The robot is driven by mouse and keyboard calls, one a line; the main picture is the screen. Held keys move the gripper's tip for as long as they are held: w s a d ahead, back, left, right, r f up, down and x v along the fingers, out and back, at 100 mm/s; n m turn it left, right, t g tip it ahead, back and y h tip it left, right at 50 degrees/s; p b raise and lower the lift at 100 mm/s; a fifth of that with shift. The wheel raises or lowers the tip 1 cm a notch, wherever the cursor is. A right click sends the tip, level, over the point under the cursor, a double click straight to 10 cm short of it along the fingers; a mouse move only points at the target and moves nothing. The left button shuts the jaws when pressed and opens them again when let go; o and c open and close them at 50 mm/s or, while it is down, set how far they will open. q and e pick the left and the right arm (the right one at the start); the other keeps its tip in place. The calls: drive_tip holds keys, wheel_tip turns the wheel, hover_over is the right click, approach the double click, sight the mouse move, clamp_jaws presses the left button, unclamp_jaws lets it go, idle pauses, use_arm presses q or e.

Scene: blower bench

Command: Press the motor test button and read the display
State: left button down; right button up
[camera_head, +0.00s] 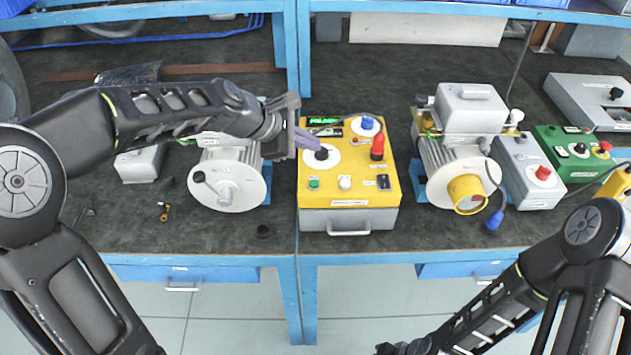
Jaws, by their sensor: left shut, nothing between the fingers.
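A yellow-topped test box (333,193) with a grey front stands on the bench. Its small display (323,121) shows green characters too small to read. On its top are a green button (313,183), a white button (344,182), a red button (377,147), a black knob (321,154), a blue knob (367,123) and a black switch (383,182). The labels are too small to tell which is the motor test button. My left gripper (314,141) is shut and empty, its purple fingers over the box's left side by the black knob. My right gripper (398,347) is mostly cut off at the bottom edge.
A grey motor (228,180) stands left of the box, under my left arm. Another blower motor (450,155) stands to the right, beside a grey control box (527,172) and a green box (570,150).

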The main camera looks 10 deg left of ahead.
use_arm(q)
drive_tip(key=b, duration=0.7)
hover_over(310, 184)
wheel_tip(310, 184, down, 8)
drive_tip(key=shift+d+r, duration=0.1)
drive_tip(key=shift+f+b, duration=0.45)
drive_tip(key=shift+f, duration=0.1)
drive_tip(key=shift+f, duration=0.15)
idle(1.2)
drive_tip(key=shift+f, duration=0.25)
drive_tip(key=shift+f+b, duration=0.4)
drive_tip(key=shift+b, duration=0.1)
idle(0.5)
drive_tip(key=shift+r+p, duration=0.8)
drive_tip(key=shift+p, duration=0.05)
